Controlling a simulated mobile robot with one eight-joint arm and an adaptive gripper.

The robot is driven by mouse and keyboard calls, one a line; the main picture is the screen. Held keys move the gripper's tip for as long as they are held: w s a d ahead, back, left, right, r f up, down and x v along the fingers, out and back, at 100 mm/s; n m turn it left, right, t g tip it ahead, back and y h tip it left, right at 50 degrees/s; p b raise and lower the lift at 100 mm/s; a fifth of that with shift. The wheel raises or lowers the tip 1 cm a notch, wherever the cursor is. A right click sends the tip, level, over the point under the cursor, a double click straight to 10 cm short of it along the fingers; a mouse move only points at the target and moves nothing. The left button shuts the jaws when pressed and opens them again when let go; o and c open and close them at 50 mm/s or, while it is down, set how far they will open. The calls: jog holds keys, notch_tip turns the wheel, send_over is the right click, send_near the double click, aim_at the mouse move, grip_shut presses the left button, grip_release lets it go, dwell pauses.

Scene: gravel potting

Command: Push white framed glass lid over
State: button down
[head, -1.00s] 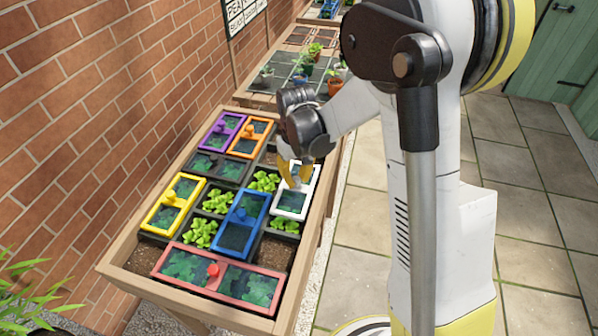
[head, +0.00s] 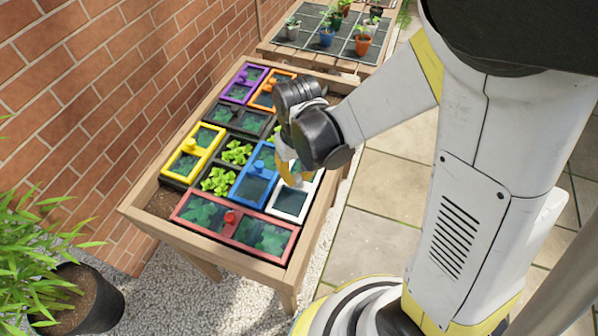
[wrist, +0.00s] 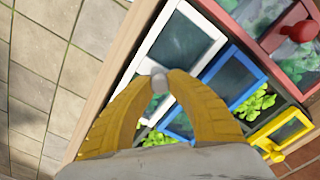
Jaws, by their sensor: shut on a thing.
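The white framed glass lid (head: 290,203) lies flat in the wooden planter box, at the right side, against the red lid (head: 236,226) and beside the blue lid (head: 256,178). My gripper (head: 289,178) is over the white lid's far part. In the wrist view, the yellow fingers of my gripper (wrist: 158,84) are shut on the small grey-white knob (wrist: 159,77) of the white lid (wrist: 181,42). The lid's far end is partly hidden by my gripper and wrist.
Yellow (head: 193,153), black (head: 238,119), purple (head: 243,83) and orange (head: 270,92) lids share the box, with leafy plants (head: 219,181) between. A brick wall (head: 60,90) stands left. A plant table (head: 330,42) is behind.

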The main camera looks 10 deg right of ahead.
aim_at(298, 177)
jog(key=c, duration=1.2)
grip_release()
notch_tip(298, 177, up, 12)
jog(key=shift+d, duration=0.1)
jog(key=shift+s+d+r+m+t, duration=0.35)
jog(key=shift+s+d+r+t, duration=0.75)
jog(key=shift+d, duration=0.45)
jog(key=shift+s+d+r+m+t, duration=0.4)
jog(key=shift+s+d+r+t, duration=0.5)
jog(key=shift+d+t, duration=0.5)
jog(key=shift+s+d+r+m+t, duration=0.35)
jog(key=shift+s+d+r+t, duration=0.7)
jog(key=shift+d, duration=0.6)
